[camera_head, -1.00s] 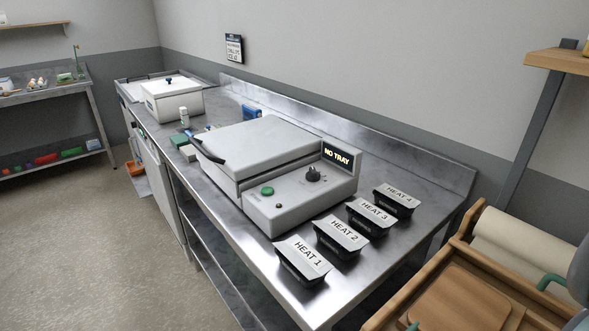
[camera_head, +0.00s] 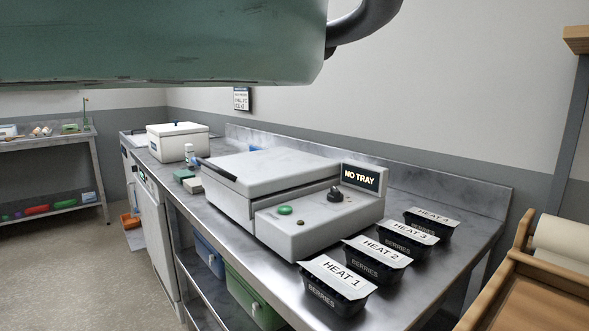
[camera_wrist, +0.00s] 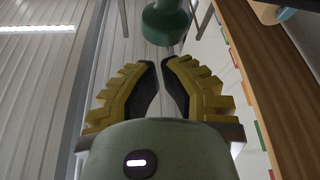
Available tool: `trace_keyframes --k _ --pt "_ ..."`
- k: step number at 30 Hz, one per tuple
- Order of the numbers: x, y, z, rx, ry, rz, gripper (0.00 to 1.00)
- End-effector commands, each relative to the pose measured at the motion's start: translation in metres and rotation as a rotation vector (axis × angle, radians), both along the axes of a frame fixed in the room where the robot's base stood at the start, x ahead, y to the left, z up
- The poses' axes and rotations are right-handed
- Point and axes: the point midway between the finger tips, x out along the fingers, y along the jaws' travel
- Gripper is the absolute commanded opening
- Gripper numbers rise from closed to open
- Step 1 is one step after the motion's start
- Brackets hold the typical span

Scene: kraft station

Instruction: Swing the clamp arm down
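The grey-white tray sealer (camera_head: 300,232) stands on the steel counter in the head view. Its display (camera_head: 360,177) reads NO TRAY. Its broad flat lid (camera_head: 265,168) looks lowered, with a dark handle (camera_head: 219,169) at its left end. I cannot tell for certain which part is the clamp arm. My gripper (camera_wrist: 161,62) shows only in the wrist view. Its yellow and black fingers meet or nearly meet at the tips, with nothing seen between them. It is not near the sealer in any view.
Several black trays, such as the HEAT 1 tray (camera_head: 335,287), line the counter's right end. A white lidded box (camera_head: 178,143) stands at the far end. A wooden unit (camera_head: 520,285) is at right. Blue and green bins (camera_head: 245,297) sit below.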

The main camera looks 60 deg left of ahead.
Motion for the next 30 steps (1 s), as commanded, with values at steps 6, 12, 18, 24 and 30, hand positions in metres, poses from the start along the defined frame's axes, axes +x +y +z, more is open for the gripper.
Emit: trace_keyframes --k 6,12,18,24,30 --pt "-0.002 0.0 -0.005 0.0 0.001 0.0 0.0" --pt "-0.002 0.0 -0.004 0.001 0.002 -0.001 0.0" --pt "-0.002 0.0 -0.004 0.001 0.002 -0.001 0.0" --pt "0.0 -0.001 0.003 0.0 0.001 -0.001 0.0" --pt "0.008 -0.004 0.034 -0.001 -0.003 0.002 0.0"
